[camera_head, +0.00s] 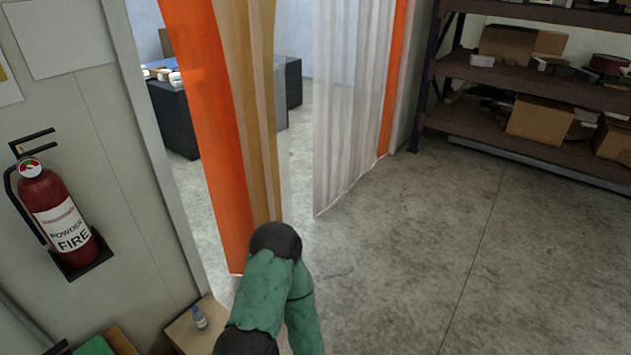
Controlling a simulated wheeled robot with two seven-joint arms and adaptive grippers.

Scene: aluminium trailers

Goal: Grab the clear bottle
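A bent green arm of mine with dark joints rises from the bottom edge, just right of the bottle. It covers the right part of the light-brown surface. Neither gripper shows in the head view, and nothing in view touches the bottle.
A fire extinguisher (58,215) hangs on the left wall. Plastic strip curtains (235,120) hang in the doorway, with a dark table (175,115) beyond. Shelves (520,85) with boxes stand at upper right. The concrete floor (430,260) is clear at the right.

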